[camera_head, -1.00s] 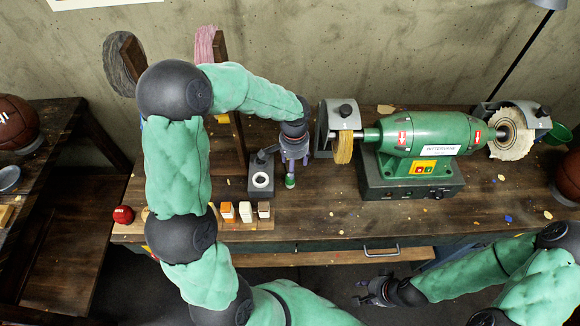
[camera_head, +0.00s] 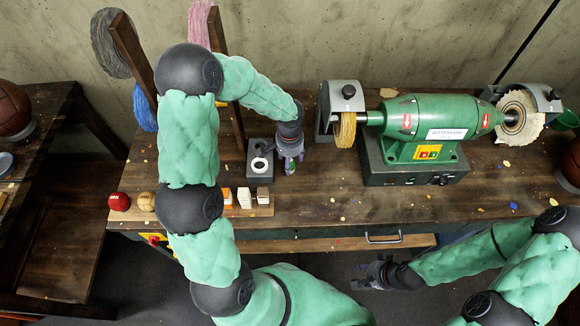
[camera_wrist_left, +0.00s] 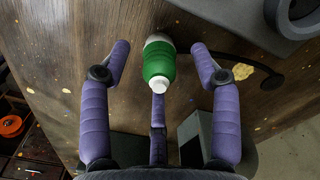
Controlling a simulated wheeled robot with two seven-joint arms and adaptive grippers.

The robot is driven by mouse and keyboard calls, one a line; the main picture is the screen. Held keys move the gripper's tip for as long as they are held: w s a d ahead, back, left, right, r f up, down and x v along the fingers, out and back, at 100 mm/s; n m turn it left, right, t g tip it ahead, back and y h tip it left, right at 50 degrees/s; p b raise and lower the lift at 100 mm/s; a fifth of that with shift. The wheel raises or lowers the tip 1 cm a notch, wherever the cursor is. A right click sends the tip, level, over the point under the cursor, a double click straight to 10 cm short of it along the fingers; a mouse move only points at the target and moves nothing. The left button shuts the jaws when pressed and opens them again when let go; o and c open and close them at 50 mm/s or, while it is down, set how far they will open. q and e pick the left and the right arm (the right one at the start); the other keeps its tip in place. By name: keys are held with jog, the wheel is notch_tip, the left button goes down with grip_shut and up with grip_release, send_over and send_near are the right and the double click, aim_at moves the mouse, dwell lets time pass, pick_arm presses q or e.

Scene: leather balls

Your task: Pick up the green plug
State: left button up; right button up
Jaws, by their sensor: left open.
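The green plug (camera_wrist_left: 158,64) is a short green cylinder with white ends. In the left wrist view it is over the wooden bench top, between the spread purple fingers of my left gripper (camera_wrist_left: 160,62). The fingers look clear of its sides, and I cannot tell whether any finger touches it. In the head view my left gripper (camera_head: 290,160) points down at the bench and mostly hides the plug. My right gripper (camera_head: 362,275) is low, in front of the bench edge, with its fingers apart and nothing visible between them.
A grey block with a round hole (camera_head: 259,165) stands left of my left gripper. The green polishing machine (camera_head: 428,125) stands to the right. Small blocks (camera_head: 244,197) and a red ball (camera_head: 119,201) are at the front left. The bench middle front is fairly clear.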

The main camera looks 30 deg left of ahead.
pick_arm(q)
jog(key=shift+f, duration=0.9)
jog(key=shift+d, duration=0.1)
jog(key=c, duration=1.2)
pick_arm(e)
jog(key=shift+f, duration=0.25)
pick_arm(q)
jog(key=shift+r, duration=0.1)
